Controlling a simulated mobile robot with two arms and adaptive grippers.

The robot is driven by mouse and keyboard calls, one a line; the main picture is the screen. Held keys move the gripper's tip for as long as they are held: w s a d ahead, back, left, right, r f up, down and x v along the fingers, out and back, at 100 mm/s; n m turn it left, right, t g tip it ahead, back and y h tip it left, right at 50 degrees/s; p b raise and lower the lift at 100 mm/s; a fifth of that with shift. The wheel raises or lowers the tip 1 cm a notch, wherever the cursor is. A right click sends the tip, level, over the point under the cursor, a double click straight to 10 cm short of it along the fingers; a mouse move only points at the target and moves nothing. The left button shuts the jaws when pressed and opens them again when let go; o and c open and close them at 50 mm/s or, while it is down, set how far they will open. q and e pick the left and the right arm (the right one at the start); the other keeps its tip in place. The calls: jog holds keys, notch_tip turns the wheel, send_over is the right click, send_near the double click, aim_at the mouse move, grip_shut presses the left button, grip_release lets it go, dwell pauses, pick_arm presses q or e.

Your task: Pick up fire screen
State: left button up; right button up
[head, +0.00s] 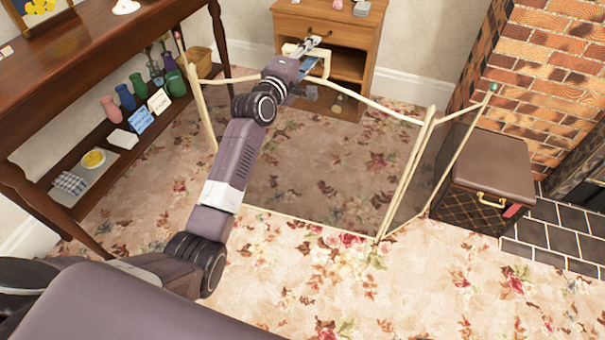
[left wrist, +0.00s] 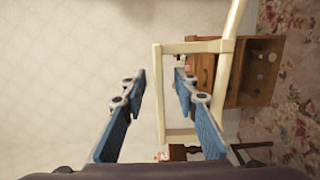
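The fire screen (head: 405,178) stands upright on the carpet, with a cream frame, see-through dark panels and angled side panels. Its raised handle (head: 289,49) is at the top middle. In the left wrist view the cream handle (left wrist: 158,95) is a rectangular loop. My left gripper (head: 310,52) is at the handle, partly hiding it. In the left wrist view my left gripper (left wrist: 160,72) is open, with blue fingers. One handle bar appears between the fingers, and the right finger overlaps the loop's opening. I cannot tell if either finger touches it. My right gripper is not in view.
A wooden cabinet (head: 356,29) stands behind the screen. A dark table (head: 110,36) with several items on its lower shelf is at the left. A brown-topped box (head: 490,166) and brick fireplace (head: 550,60) are at the right. Carpet in front is clear.

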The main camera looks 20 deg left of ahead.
pick_arm(q)
grip_shut()
dwell(0.4)
jog(key=shift+r, duration=0.4)
